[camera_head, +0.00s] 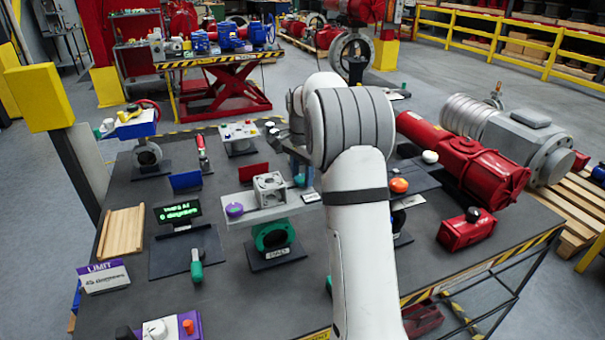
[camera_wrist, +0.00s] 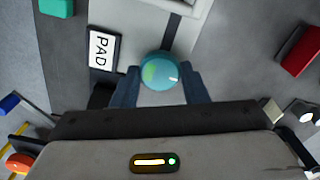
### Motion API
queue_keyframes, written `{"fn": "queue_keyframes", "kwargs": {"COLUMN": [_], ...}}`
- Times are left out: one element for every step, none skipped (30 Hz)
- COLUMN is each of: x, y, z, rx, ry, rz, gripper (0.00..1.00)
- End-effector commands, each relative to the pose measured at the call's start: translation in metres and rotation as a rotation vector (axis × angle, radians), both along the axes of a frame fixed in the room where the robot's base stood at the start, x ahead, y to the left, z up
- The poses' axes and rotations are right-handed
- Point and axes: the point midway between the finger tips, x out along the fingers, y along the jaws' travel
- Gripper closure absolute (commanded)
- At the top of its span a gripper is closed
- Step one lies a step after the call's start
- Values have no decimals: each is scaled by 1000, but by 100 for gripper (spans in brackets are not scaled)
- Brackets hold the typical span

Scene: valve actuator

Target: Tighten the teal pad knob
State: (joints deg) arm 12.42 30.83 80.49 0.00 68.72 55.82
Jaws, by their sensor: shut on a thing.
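The teal pad knob (camera_wrist: 158,70) is round, with a white mark at its right and a lighter green patch at its left. It sits on a grey plate beside a white label reading PAD (camera_wrist: 104,50). My gripper (camera_wrist: 160,76) has its two blue-grey fingers on either side of the knob and is shut on it. In the head view, my gripper (camera_head: 299,172) reaches down at the right end of the grey plate (camera_head: 250,200). A bit of the teal knob (camera_head: 299,180) shows there, with the PAD label (camera_head: 311,198) beside it.
The plate also carries a purple knob (camera_head: 235,209) and a grey open block (camera_head: 269,188), above a teal valve body (camera_head: 273,236).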

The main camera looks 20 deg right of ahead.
Motion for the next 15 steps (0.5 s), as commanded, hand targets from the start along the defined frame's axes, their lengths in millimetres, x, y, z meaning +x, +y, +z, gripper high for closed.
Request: {"fn": "queue_keyframes", "kwargs": {"x": [1, 1, 1, 1, 1, 1, 1, 1, 1, 1, 0, 0, 0, 0, 0], "y": [0, 0, 0, 0, 0, 0, 0, 0, 0, 0, 0, 0, 0, 0, 0], "z": [1, 1, 1, 1, 1, 1, 1, 1, 1, 1, 1, 1, 1, 1, 0], "rx": [-1, -1, -1, -1, -1, -2, -2, -1, -1, -1, -1, 0, 0, -1, -1], "ry": [-5, -5, -5, -5, -5, -4, -4, -4, -3, -3, -3, -2, -2, -1, -1], "rz": [1, 1, 1, 1, 1, 1, 1, 1, 1, 1, 1, 1, 1, 1, 1], "gripper": [83, 83, 83, 58, 56, 53, 50, 48, 45, 42, 40, 38, 38, 38, 38]}}
